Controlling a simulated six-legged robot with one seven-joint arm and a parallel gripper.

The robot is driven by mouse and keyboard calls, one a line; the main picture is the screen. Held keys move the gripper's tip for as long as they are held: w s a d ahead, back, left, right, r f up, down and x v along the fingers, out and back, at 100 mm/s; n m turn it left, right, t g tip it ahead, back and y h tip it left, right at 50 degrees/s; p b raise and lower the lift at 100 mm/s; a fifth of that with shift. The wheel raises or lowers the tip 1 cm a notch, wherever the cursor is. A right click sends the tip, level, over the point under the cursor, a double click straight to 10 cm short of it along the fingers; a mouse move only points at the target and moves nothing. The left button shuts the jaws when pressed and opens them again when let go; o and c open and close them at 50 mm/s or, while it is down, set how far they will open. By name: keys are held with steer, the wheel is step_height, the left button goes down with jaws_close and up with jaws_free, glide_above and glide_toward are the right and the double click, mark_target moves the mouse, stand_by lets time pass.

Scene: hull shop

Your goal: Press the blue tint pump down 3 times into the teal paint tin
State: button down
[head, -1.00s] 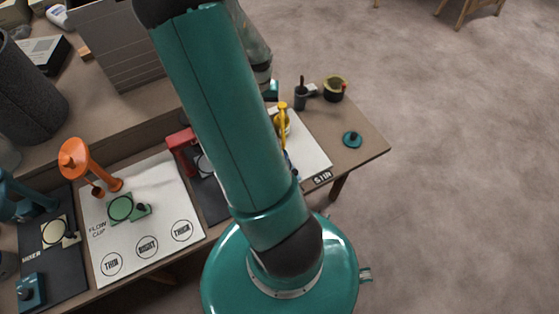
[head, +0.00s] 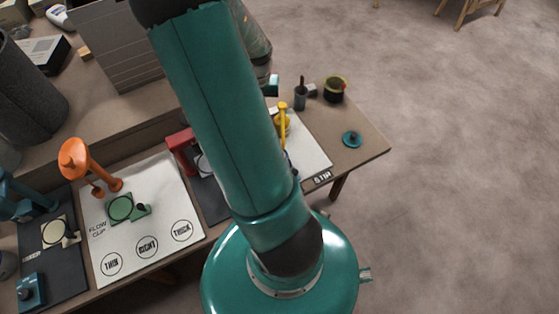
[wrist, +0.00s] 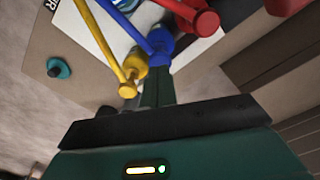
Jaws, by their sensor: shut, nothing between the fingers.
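The blue tint pump (wrist: 122,18) shows in the wrist view as a long blue bar ending in a rounded blue head (wrist: 160,44). My gripper (wrist: 158,72) is shut and empty, its teal fingers pointing at that head. I cannot tell whether they touch it. In the head view my arm hides the blue pump almost wholly and most of the gripper. I cannot make out the teal paint tin in either view.
A yellow pump (wrist: 103,38) stands close beside the blue one, and a red one (wrist: 196,18) on its other side. An orange stand (head: 88,166) is at left.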

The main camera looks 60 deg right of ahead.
step_height(320, 180, up, 6)
stand_by(0.6)
stand_by(0.4)
steer(key=w+a+r+n+t+y, duration=0.1)
steer(key=w+a+r+n+t, duration=0.15)
steer(key=a+r, duration=0.65)
steer(key=w+a+r+n+t, duration=0.1)
steer(key=w+a+r+n, duration=0.3)
steer(key=a, duration=0.8)
steer(key=s+a+r+n+t, duration=0.1)
steer(key=s+a+r+n, duration=0.1)
steer(key=s+a+r, duration=0.2)
steer(key=s+a+r+n+t+h, duration=0.1)
steer(key=s+a+r+n, duration=0.2)
steer(key=a, duration=0.8)
steer(key=shift+s+r+n, duration=0.35)
steer(key=shift+s+r, duration=0.6)
steer(key=shift+s, duration=0.25)
